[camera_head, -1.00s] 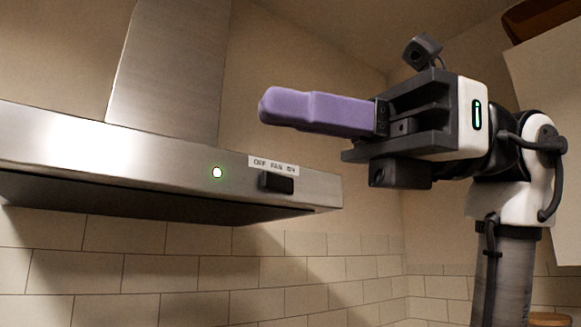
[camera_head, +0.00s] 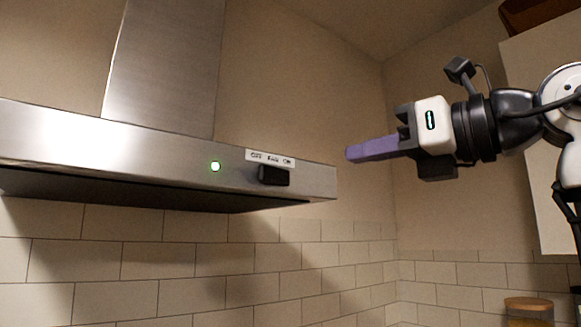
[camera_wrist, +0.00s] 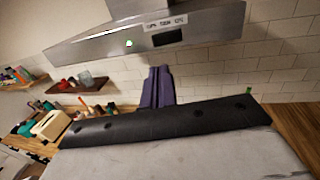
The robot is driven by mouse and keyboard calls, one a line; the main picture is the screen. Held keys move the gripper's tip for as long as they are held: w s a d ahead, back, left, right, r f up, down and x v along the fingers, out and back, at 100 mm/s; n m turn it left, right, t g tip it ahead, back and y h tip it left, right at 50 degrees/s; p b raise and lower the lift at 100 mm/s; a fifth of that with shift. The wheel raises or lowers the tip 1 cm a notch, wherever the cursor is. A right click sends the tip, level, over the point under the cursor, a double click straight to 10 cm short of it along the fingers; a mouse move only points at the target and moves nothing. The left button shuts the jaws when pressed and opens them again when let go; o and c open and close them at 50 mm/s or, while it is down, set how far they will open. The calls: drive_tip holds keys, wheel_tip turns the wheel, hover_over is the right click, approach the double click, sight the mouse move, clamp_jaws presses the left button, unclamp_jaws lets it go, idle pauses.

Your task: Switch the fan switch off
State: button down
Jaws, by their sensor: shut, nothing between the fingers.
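The fan switch (camera_head: 273,175) is a black slider on the front of the steel range hood (camera_head: 120,145), under a white label reading OFF, FAN, ON. It sits toward the right of its dark slot, on the ON side. A green light (camera_head: 215,166) glows to its left. My gripper (camera_head: 350,154), with purple fingers, is shut and empty, to the right of the hood's right end and apart from it. In the wrist view the switch (camera_wrist: 167,38) shows above the purple fingertips (camera_wrist: 158,70), with the light (camera_wrist: 128,43) lit.
A tiled wall (camera_head: 190,260) stands behind the hood. A jar with a wooden lid (camera_head: 528,306) is at the lower right. The wrist view shows a shelf with items (camera_wrist: 80,86) at the left. The space between my gripper and the hood is free.

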drive_tip(key=p, duration=0.4)
approach(270, 172)
drive_tip(key=x, duration=0.5)
drive_tip(key=shift+w+a+r, duration=0.1)
drive_tip(key=shift+r, duration=0.05)
drive_tip(key=shift+p+x, duration=0.35)
drive_tip(key=shift+x, duration=0.4)
